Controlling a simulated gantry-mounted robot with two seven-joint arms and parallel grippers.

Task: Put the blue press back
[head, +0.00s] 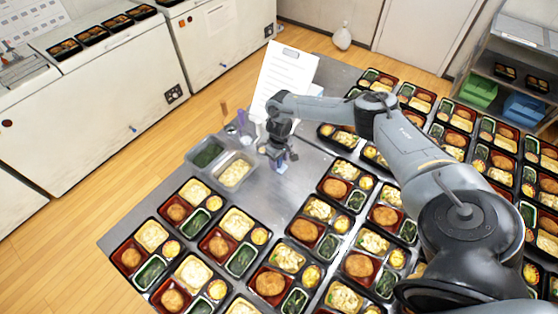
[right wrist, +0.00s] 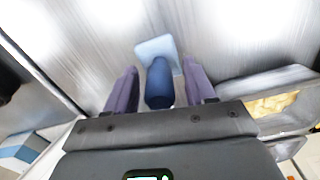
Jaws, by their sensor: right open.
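The blue press (right wrist: 159,85) has a dark blue round handle and a light blue square plate; in the right wrist view it is between the two purple fingers of my right gripper (right wrist: 160,70). The fingers are open, with a visible gap on each side of the handle. In the head view my right gripper (head: 280,158) is low over the bare metal table, just right of the grey food containers. The press is mostly hidden behind the gripper there. My left gripper is not in view.
Two grey containers, one with green food (head: 207,153) and one with pale yellow food (head: 236,172), stand left of the gripper. A white document stand (head: 285,75) rises behind it. Filled bento trays (head: 190,222) cover the front and right of the table (head: 262,205).

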